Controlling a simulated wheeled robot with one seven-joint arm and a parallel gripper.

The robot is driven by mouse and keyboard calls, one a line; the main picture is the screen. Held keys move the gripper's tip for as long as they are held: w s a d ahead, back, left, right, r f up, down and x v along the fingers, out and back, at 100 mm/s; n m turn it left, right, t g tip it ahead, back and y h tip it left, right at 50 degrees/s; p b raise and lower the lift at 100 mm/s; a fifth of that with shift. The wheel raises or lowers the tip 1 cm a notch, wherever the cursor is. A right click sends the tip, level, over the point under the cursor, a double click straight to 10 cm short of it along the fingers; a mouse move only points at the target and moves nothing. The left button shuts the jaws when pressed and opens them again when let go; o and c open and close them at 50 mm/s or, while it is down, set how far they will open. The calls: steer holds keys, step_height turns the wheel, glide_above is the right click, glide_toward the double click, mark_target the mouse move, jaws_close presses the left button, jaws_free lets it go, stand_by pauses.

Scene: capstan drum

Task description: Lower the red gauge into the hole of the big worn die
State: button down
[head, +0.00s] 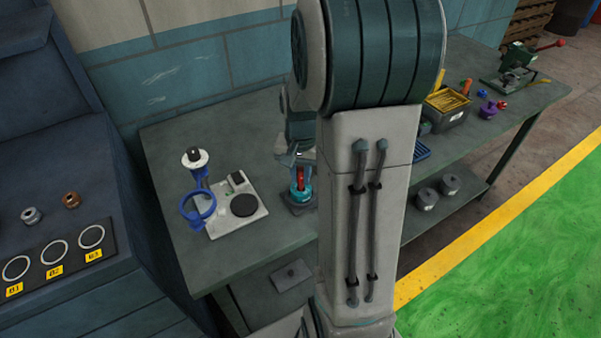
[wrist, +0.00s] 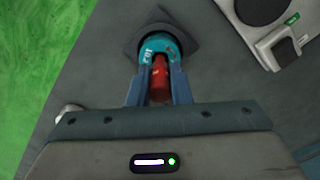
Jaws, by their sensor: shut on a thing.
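The red gauge (head: 300,177) stands upright at the teal die (head: 299,193), which sits on a dark square plate on the bench. In the wrist view my gripper (wrist: 160,84) is shut on the red gauge (wrist: 159,82), with a finger on each side. The teal die (wrist: 158,45) is a ring just past the fingertips, with worn marks on its rim. The gauge's lower end overlaps the ring; I cannot tell how deep it is in the hole. In the head view my gripper (head: 298,160) is small and partly hidden by my arm.
A light plate with a black disc (head: 244,205) and a blue ring stand (head: 198,205) are to the left on the bench (head: 165,150). A dark bin with yellow items (head: 447,103) and a green press (head: 517,62) stand farther right. My arm hides the bench middle.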

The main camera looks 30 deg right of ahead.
steer(key=shift+f+b, duration=1.1)
steer(key=shift+f, duration=0.15)
stand_by(4.4)
steer(key=c, duration=1.3)
jaws_free()
steer(key=shift+o, duration=0.2)
step_height(320, 180, up, 13)
steer(key=shift+f, duration=0.1)
steer(key=shift+r, duration=0.55)
steer(key=shift+a, duration=0.1)
